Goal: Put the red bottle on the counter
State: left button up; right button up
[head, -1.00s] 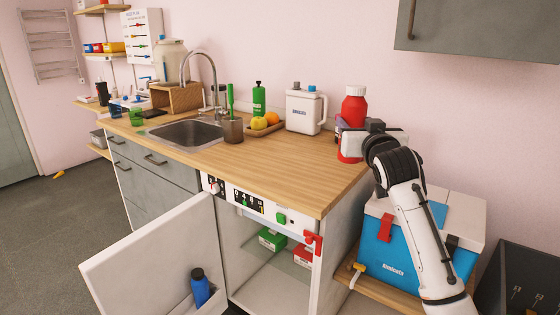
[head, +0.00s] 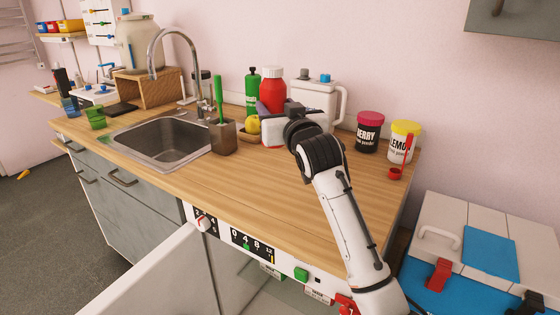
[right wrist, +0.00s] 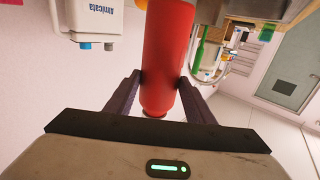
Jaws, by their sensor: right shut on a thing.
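The red bottle (head: 273,88) with a white cap is upright over the counter (head: 290,185), in front of the white jug and right of the sink. My right gripper (head: 266,112) is shut on its body. In the right wrist view, the bottle (right wrist: 167,55) stands between the two dark fingers of the gripper (right wrist: 160,92). The gripper hides part of the bottle's lower body, and I cannot tell whether its base touches the counter. My left gripper is not in view.
A white jug (head: 316,103) stands behind the bottle. A berry tub (head: 370,132) and a lemon tub (head: 403,142) with a red scoop stand at the right. A brush holder (head: 223,138) and the sink (head: 165,139) are left. The front counter is bare.

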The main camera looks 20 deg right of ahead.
notch_tip(320, 180, down, 9)
jog(key=shift+s+b, duration=0.3)
jog(key=shift+b, duration=0.05)
jog(key=o, duration=1.4)
jog(key=shift+f, duration=0.15)
jog(key=s, duration=1.2)
jog(key=shift+a, duration=0.3)
